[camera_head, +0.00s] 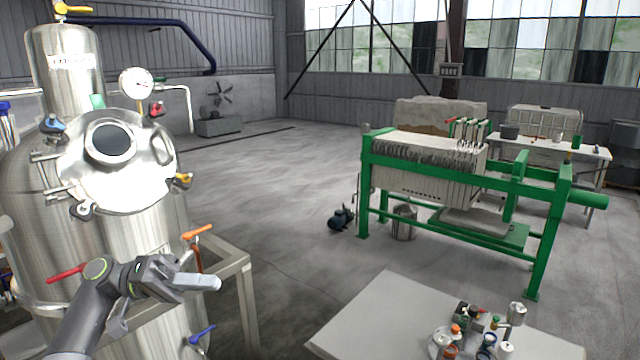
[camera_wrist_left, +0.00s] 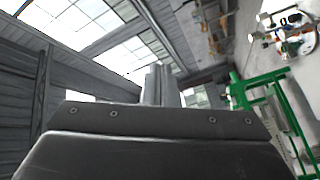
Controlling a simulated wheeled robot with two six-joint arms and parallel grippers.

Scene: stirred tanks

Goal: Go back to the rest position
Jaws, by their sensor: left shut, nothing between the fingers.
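My left gripper (camera_head: 205,283) is in the lower left of the head view, in front of the steel tank (camera_head: 130,235). Its fingers are together with nothing between them and point to the right. In the left wrist view the dark gripper body fills the bottom, and the shut fingers (camera_wrist_left: 160,85) stick up at the middle. My right gripper is in neither view.
An orange-handled valve (camera_head: 197,234) and a red handle (camera_head: 66,273) are close to my left arm. A grey table (camera_head: 375,315) with several small vessels stands at the lower right. A green filter press (camera_head: 470,190) stands beyond. Open floor (camera_head: 270,210) lies between.

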